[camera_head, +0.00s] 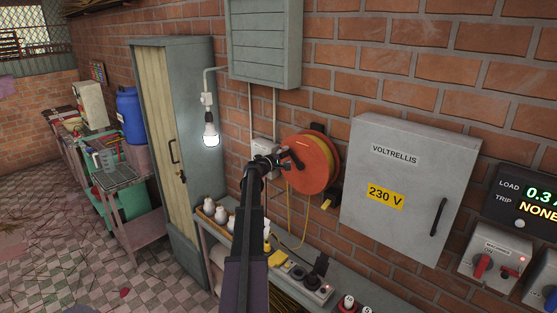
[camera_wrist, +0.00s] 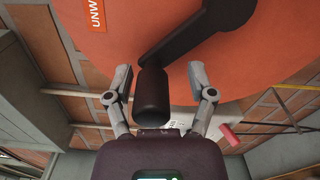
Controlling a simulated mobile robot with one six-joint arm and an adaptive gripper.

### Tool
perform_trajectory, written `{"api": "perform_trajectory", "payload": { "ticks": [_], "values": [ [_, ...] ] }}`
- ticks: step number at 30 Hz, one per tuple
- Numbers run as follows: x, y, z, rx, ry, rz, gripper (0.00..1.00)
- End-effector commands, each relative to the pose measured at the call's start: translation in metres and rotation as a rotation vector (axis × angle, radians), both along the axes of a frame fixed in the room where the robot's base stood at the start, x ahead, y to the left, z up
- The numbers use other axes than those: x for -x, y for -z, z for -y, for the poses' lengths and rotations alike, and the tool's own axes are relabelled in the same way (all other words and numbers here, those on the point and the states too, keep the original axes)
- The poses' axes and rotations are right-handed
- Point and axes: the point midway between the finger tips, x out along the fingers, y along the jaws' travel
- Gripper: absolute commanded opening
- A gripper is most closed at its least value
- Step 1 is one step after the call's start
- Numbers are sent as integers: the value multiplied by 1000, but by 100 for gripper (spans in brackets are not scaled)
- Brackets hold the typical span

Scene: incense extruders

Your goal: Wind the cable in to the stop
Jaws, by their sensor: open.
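The orange cable reel (camera_head: 309,163) hangs on the brick wall, and its orange face (camera_wrist: 285,55) fills much of the wrist view. A yellow cable (camera_head: 289,213) runs from it down to the bench. A yellow and black piece (camera_head: 330,199) sits below the reel at right; I cannot tell if it is the stop. The dark crank arm (camera_wrist: 200,28) ends in a black handle knob (camera_wrist: 152,97). My gripper (camera_wrist: 160,72) is open, with one finger on each side of the knob and visible gaps. In the head view my gripper (camera_head: 277,160) is at the reel's left side.
A grey VOLTRELLIS cabinet (camera_head: 405,185) is right of the reel. A bench (camera_head: 345,293) with sockets and several white bottles runs below. A lit bulb (camera_head: 211,138) hangs at left beside a tall door cabinet (camera_head: 190,210). A red-handled switch (camera_head: 484,265) is at far right.

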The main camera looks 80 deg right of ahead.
Motion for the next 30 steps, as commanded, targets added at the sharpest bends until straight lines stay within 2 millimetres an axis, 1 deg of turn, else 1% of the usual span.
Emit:
{"api": "perform_trajectory", "payload": {
  "ticks": [3, 8, 14, 30],
  "values": [
    [-7, 0, -2, 0, -8, 0, 71],
    [-11, 0, -7, 0, -10, 0, 71],
    [-18, 0, -21, 0, -10, -1, 71],
    [-56, -1, -91, 3, -7, -2, 71]
  ]
}}
